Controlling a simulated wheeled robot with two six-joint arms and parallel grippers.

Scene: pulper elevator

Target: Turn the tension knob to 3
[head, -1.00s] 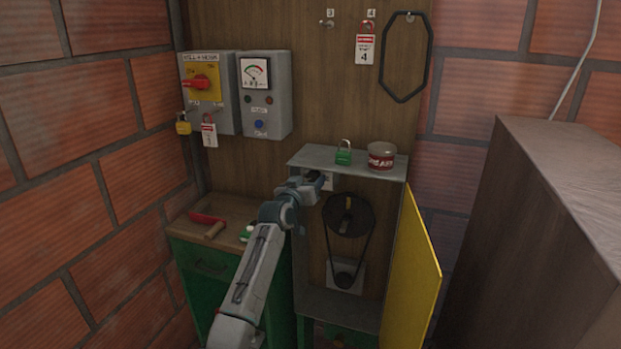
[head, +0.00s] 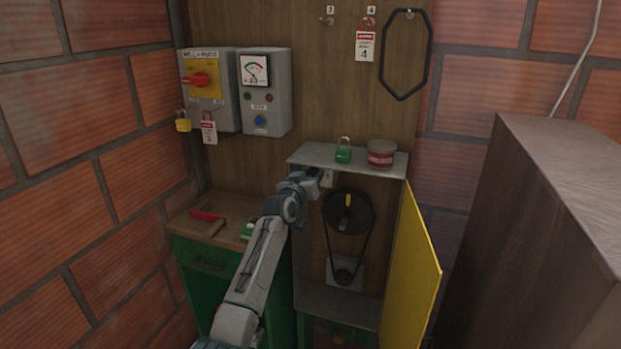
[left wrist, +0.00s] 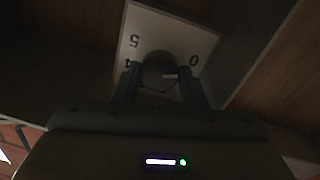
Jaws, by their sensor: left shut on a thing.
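The tension knob (left wrist: 160,70) is a dark round knob on a white dial plate (left wrist: 150,25) in the left wrist view. The digits 5, 4 and 0 show on the plate; the rest of the scale is hidden. My left gripper (left wrist: 160,85) has one finger on each side of the knob and is shut on it. A small light mark shows on the knob's near face; I cannot tell which number it points to. In the head view my left gripper (head: 318,178) is at the upper left inside the open cabinet (head: 345,306). My right gripper is not in view.
A belt pulley (head: 348,212) with a black belt is just right of my gripper. The yellow cabinet door (head: 412,275) stands open to the right. A green padlock (head: 343,151) and a red tin (head: 381,154) are on the cabinet top.

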